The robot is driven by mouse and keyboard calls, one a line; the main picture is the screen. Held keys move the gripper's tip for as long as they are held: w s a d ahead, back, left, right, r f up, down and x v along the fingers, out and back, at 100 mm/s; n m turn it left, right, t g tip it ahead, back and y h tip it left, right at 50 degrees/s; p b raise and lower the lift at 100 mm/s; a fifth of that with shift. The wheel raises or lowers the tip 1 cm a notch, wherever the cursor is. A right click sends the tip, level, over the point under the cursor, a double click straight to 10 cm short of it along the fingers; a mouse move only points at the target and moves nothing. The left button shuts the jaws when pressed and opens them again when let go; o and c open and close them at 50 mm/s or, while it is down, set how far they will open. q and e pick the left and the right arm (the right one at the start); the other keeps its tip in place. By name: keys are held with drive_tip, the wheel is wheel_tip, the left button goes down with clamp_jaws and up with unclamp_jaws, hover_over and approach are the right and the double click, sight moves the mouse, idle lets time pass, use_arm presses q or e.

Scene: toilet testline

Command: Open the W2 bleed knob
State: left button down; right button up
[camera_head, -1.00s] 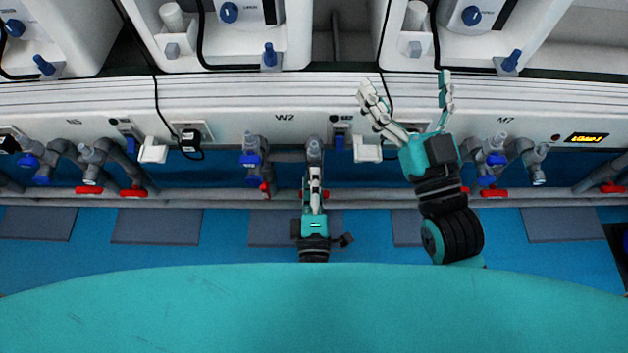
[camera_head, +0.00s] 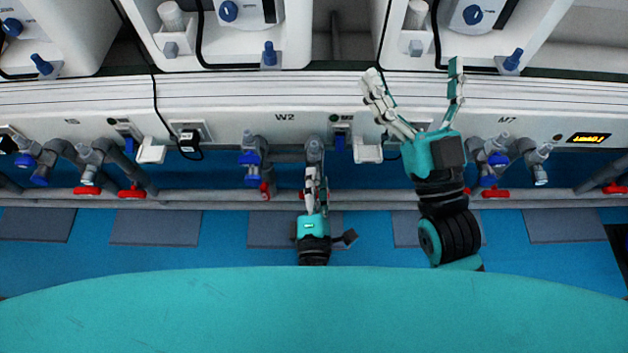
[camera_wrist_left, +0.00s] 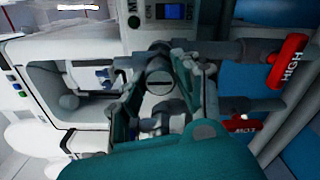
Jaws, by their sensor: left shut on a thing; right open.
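Below the W2 label (camera_head: 285,117), a grey pipe fitting (camera_head: 314,151) stands up from the pipework. My left gripper (camera_head: 315,172) reaches it from below in the head view, and its fingers partly hide it. In the left wrist view, the fingers (camera_wrist_left: 160,92) are shut around a grey round knob with a dark slot (camera_wrist_left: 160,79), which I take for the bleed knob. The palm hides part of the grip. My right gripper (camera_head: 418,90) is open and empty, raised in front of the white panel to the right.
Blue valves (camera_head: 250,159) and a red handle (camera_head: 265,190) sit left of my left gripper. The left wrist view shows a red handle marked HIGH (camera_wrist_left: 287,62) close by. A white bracket (camera_head: 368,151) is on the right. A grey pipe runs along below.

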use_arm(q)
drive_tip(key=c, duration=1)
unclamp_jaws()
drive_tip(key=shift+o, duration=0.2)
drive_tip(key=s, duration=1.2)
